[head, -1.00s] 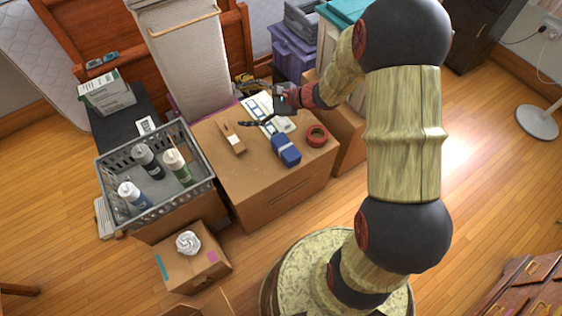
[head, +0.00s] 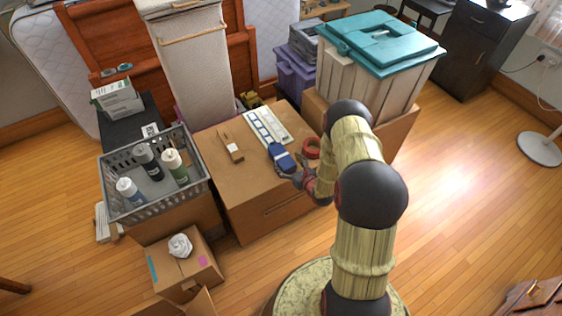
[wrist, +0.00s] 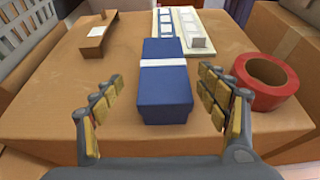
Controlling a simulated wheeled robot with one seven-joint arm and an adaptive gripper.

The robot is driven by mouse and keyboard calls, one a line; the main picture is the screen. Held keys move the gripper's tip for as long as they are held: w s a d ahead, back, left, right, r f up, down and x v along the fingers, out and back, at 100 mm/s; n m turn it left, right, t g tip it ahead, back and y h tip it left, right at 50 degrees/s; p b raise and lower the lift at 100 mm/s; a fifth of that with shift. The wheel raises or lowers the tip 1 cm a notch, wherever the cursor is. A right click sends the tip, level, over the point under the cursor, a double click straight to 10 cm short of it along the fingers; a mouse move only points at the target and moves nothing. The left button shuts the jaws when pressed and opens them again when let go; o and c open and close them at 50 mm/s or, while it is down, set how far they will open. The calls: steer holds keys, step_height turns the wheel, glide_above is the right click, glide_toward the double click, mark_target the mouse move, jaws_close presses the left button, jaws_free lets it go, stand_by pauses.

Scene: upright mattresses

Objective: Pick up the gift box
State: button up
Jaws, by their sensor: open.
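The gift box is a small blue box with a pale band (wrist: 166,90), lying on a large cardboard box (wrist: 55,95). In the head view the gift box (head: 281,157) is near the right front edge of that cardboard box (head: 270,205). My gripper (wrist: 162,105) is open, with one padded finger on each side of the gift box's near part in the wrist view and nothing held. In the head view my gripper (head: 298,172) is just in front of and right of the gift box. I cannot tell whether the fingers touch it.
A red tape roll (wrist: 265,80) lies close to the right finger. A white-and-blue flat item (wrist: 182,32) lies behind the gift box, and a brown piece (wrist: 95,35) lies left. A grey crate (head: 160,205) with bottles stands left; a teal-lidded bin (head: 380,75) stands behind right.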

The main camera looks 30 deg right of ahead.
mark_target(282, 158)
steer(key=b+x, duration=0.1)
steer(key=x, duration=0.2)
steer(key=f+b+x, duration=0.1)
steer(key=b+x, duration=0.1)
steer(key=x, duration=0.1)
steer(key=shift+d, duration=0.25)
steer(key=shift+w, duration=0.25)
steer(key=shift+c, duration=0.4)
steer(key=c, duration=1.4)
